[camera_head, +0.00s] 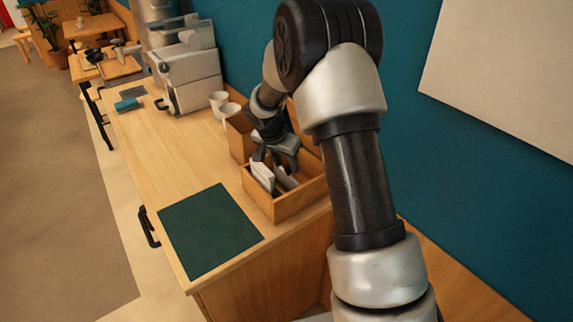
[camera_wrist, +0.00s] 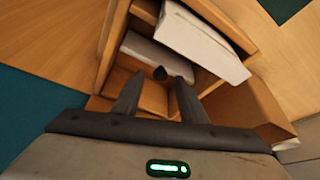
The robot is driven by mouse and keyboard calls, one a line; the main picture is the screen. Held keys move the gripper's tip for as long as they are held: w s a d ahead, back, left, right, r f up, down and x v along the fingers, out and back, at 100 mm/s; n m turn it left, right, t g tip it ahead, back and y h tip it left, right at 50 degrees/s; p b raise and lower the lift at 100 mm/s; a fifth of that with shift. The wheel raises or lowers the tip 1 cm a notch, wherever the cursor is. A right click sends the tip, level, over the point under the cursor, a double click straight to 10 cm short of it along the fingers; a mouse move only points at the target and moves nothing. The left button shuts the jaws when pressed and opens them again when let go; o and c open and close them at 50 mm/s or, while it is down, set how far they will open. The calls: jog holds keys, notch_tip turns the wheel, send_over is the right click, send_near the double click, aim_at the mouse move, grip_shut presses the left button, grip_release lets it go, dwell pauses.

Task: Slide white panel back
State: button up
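An open wooden box (camera_head: 286,211) stands on the counter, with two white panels in it. In the head view one panel (camera_head: 262,174) is upright and tilted at the left, the other (camera_head: 285,180) near the middle. In the wrist view one white panel (camera_wrist: 203,42) lies slanted across the box's compartments, partly over its edge. My gripper (camera_head: 276,166) is over the box, fingers pointing down.
A dark green mat (camera_head: 209,230) lies at the counter's near end. White cups (camera_head: 229,111) and a tan wooden holder (camera_head: 238,136) stand behind the box, with a coffee machine (camera_head: 187,68) farther back. The teal wall is close on the right.

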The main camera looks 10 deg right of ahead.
jog(key=shift+w+d+f, duration=0.15)
jog(key=shift+d+f, duration=0.05)
jog(key=shift+f, duration=0.45)
grip_shut()
jog(key=shift+w+d+b, duration=0.1)
jog(key=shift+w+d, duration=0.2)
jog(key=shift+d, duration=0.4)
jog(key=shift+w+d+b, duration=0.15)
jog(key=shift+w+d, duration=0.15)
jog(key=shift+d, duration=0.4)
jog(key=shift+w+d+b, duration=0.1)
jog(key=shift+w+d, duration=0.2)
jog(key=shift+d, duration=0.4)
grip_release()
jog(key=shift+r, duration=0.1)
jog(key=v, duration=1.7)
jog(key=shift+r+b, duration=0.15)
jog(key=shift+b, duration=0.15)
